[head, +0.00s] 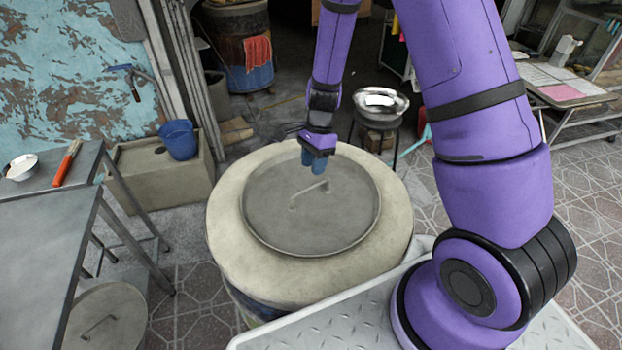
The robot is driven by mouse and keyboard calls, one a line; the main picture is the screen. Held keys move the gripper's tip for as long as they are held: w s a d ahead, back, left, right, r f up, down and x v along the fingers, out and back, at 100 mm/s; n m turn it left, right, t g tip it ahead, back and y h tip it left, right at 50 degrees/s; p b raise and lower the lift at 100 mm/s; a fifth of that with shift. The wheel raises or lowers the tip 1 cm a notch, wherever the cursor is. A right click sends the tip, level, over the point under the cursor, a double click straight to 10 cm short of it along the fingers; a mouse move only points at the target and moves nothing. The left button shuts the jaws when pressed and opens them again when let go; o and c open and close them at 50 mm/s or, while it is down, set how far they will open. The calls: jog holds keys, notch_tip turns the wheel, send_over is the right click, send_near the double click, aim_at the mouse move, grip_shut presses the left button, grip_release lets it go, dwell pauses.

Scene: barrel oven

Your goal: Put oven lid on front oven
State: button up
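A grey round oven lid (272,222) with a bar handle (309,193) lies on top of the front oven (230,255), a wide barrel with a pale, thick rim. The lid looks flat and sits inside the rim's outline, covering the opening. My gripper (315,158) points down over the lid's far edge, beyond the handle and apart from it. Its blue fingertips hold nothing visible. They appear close together, but the angle hides the gap between them. A second round lid (118,312) with a handle is low at the bottom left, beside the metal table.
A metal table (45,215) stands at left with a bowl (20,167) and a red-handled tool (67,164). A blue bucket (179,139) sits on a concrete block. A metal bowl (381,103) on a stand is behind the oven. Another barrel (240,25) stands at the back.

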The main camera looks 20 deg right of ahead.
jog(key=s+d+r+n+t, duration=0.1)
jog(key=s+r+n+t, duration=0.2)
jog(key=r, duration=0.9)
jog(key=s+d+r+n, duration=0.1)
jog(key=s+r+n, duration=0.3)
jog(key=r, duration=0.8)
jog(key=s+d+r+n+t+h, duration=0.1)
jog(key=s+r+n+t, duration=0.1)
jog(key=s+r+n, duration=0.2)
jog(key=s+d+r+n+t+h, duration=0.1)
jog(key=s+r+n, duration=0.4)
jog(key=s, duration=0.8)
jog(key=shift+s+d+r+t, duration=0.25)
jog(key=shift+d+r+t, duration=0.35)
jog(key=shift+r, duration=0.85)
